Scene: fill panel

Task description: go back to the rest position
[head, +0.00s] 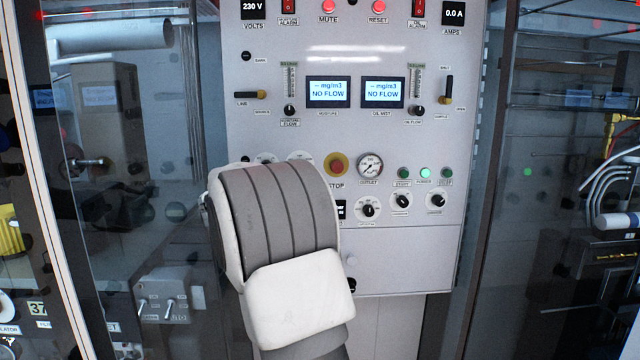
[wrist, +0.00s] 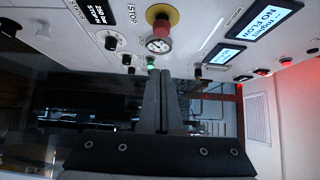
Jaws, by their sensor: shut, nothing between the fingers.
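My gripper (wrist: 160,78) shows in the wrist view, its two grey fingers together with nothing between them. The fingers point toward the lower part of the grey control panel (head: 400,225). In the wrist view their tips appear just below a green light (wrist: 151,62) and a round gauge (wrist: 158,45); I cannot tell whether they touch the panel. In the head view my grey and white arm stands before the panel's lower left, and my gripper is hidden.
The panel carries a red emergency stop (head: 337,165) in a yellow ring, an outlet gauge (head: 370,166), two displays reading NO FLOW (head: 328,92), levers and knobs. Dark glass-fronted cabinets stand on the left (head: 130,230) and right (head: 560,230).

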